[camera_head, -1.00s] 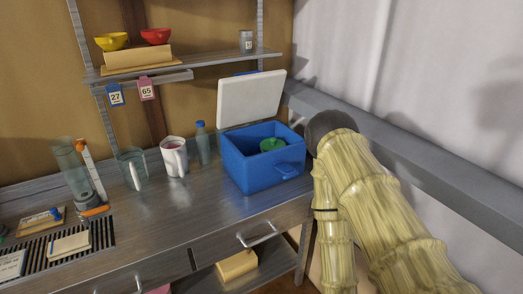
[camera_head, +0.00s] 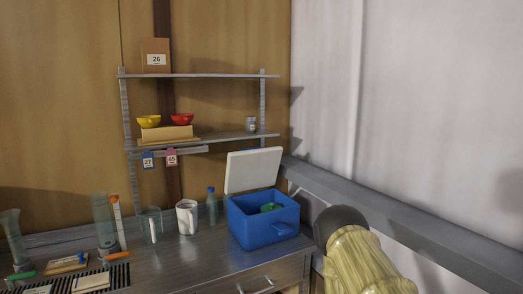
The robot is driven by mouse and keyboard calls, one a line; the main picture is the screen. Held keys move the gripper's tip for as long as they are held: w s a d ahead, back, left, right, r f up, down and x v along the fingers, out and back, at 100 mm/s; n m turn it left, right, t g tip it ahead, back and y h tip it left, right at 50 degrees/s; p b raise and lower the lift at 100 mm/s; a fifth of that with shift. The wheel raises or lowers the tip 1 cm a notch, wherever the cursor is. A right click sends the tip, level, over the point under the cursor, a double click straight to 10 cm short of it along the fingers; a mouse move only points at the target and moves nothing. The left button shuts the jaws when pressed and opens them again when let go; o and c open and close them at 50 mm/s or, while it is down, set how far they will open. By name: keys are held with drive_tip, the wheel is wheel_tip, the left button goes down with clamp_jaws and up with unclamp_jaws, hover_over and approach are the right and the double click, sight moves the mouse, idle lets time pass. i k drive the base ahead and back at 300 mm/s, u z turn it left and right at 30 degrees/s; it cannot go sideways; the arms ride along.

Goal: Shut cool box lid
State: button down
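The blue cool box (camera_head: 262,232) stands on the metal bench near its right end. Its white lid (camera_head: 253,171) is raised at the back and leans slightly backward, so the box is open. A green object (camera_head: 271,207) shows inside the box. My arm shows at the lower right, to the right of the box and apart from it in the picture. My gripper is not in view.
A white jug (camera_head: 187,217), a glass beaker (camera_head: 151,224) and a blue-capped bottle (camera_head: 212,205) stand left of the box. A shelf (camera_head: 200,138) with yellow and red bowls hangs above. A grey rail (camera_head: 390,220) runs along the right wall.

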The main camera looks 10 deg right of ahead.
sight(256, 168)
drive_tip(key=u, duration=0.15)
drive_tip(key=k, duration=0.25)
drive_tip(key=z, duration=0.9)
drive_tip(key=i, duration=1.35)
drive_tip(key=u, duration=0.65)
